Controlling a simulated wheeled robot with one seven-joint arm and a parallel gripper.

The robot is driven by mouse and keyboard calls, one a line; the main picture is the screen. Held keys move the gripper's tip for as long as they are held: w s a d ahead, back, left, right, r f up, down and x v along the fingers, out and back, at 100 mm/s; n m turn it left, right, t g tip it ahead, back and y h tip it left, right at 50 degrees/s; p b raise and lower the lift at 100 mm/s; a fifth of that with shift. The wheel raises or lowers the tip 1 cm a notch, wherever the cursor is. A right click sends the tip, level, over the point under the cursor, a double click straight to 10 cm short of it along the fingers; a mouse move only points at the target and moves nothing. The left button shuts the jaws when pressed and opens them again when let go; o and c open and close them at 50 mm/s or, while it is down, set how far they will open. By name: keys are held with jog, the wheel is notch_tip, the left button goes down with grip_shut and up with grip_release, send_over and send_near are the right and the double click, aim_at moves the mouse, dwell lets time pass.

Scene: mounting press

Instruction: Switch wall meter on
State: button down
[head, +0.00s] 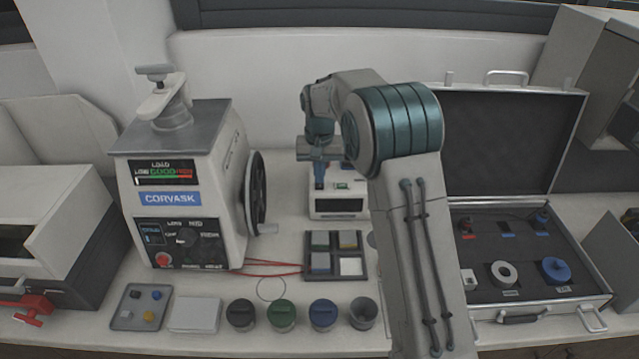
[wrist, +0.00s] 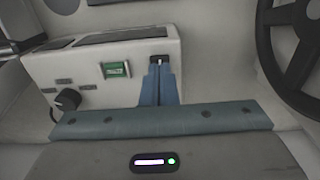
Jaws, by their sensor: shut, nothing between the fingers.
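The likely wall meter is a small white box (head: 338,213) with a dark front window, standing on the bench by the back wall. In the wrist view its white panel (wrist: 85,77) shows a lit green element (wrist: 116,69), a black knob (wrist: 67,100) and a small black switch with a white part (wrist: 158,60). My gripper (head: 319,186) is above the box, pointing down. In the wrist view its blue fingers (wrist: 158,68) are shut and empty, with their tips right at the black switch; I cannot tell whether they touch it.
The mounting press (head: 185,185) with its handwheel (head: 257,193) stands to the left. A compartment tray (head: 337,255) and several cups, including a green one (head: 281,316), are in front. An open case (head: 520,290) is at right. My arm hides part of the bench.

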aim_at(319, 186)
jog(key=shift+f+b, duration=0.6)
jog(key=shift+f, duration=0.35)
dwell(0.4)
jog(key=shift+r+p, duration=2.55)
jog(key=shift+r, duration=0.95)
